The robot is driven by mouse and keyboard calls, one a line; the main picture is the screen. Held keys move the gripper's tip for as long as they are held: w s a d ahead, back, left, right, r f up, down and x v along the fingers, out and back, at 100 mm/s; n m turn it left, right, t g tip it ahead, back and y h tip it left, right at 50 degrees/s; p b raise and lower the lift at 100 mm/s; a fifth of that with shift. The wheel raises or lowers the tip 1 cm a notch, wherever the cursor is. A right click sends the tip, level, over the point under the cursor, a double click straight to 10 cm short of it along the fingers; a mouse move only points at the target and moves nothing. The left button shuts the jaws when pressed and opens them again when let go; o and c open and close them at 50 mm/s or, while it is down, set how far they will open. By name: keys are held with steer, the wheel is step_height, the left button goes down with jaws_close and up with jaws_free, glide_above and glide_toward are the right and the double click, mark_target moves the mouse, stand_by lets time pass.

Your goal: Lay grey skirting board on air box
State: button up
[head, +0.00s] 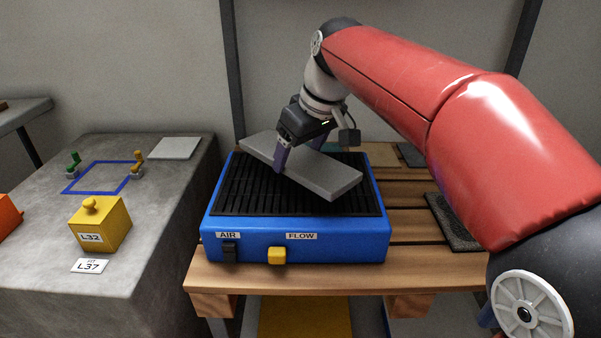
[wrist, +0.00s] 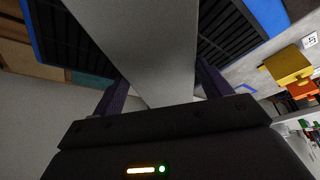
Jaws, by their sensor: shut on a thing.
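The grey skirting board (head: 318,175) is a flat light grey plank, lying diagonally over the black slatted top of the blue air box (head: 310,238). My gripper (head: 283,160) is shut on the board near its middle, reaching from above. In the wrist view the board (wrist: 140,40) runs between the two purple fingers of my gripper (wrist: 160,95), with the black slats (wrist: 75,45) beyond it. I cannot tell whether the board touches the slats or is held just above them. The air box has a black switch (head: 230,252) and a yellow knob (head: 277,255) in front.
The air box stands on a slatted wooden table (head: 420,275). A dark mat (head: 455,222) lies to its right. On the grey bench (head: 165,270) at left are a yellow box (head: 100,225) labelled L32, a blue outlined square (head: 98,177) with small clamps, and a pale plate (head: 175,148).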

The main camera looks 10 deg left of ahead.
mark_target(305, 160)
steer(key=shift+f+b, duration=0.45)
steer(key=shift+f, duration=1.4)
steer(key=shift+f, duration=0.2)
steer(key=o, duration=1.2)
